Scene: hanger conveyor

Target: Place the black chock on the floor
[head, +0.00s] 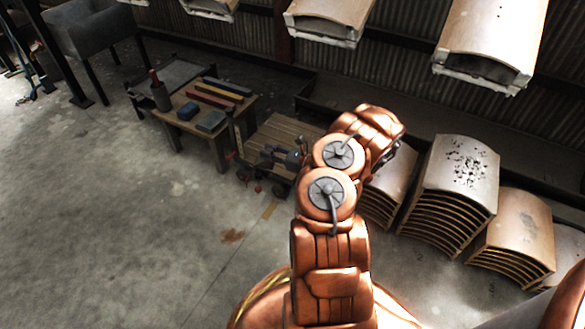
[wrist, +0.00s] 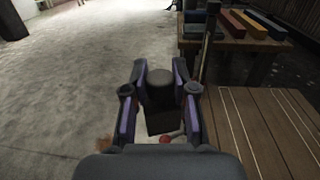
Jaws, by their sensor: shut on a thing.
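My gripper (head: 272,155) reaches out beside the wooden cart (head: 285,135) in the head view. In the wrist view my gripper (wrist: 159,72) has its two purple-lined fingers on either side of a dark piece, the black chock (wrist: 161,92), and is shut on it. The chock is above the concrete floor (wrist: 70,110), just left of the cart's plank deck (wrist: 255,125). In the head view the chock cannot be told apart from the dark gripper. A small red thing (wrist: 170,137) shows low between the fingers.
Stacks of curved panels (head: 455,170) stand at the right. More panels (head: 330,15) hang at the top. Open floor (head: 110,220) lies at the left.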

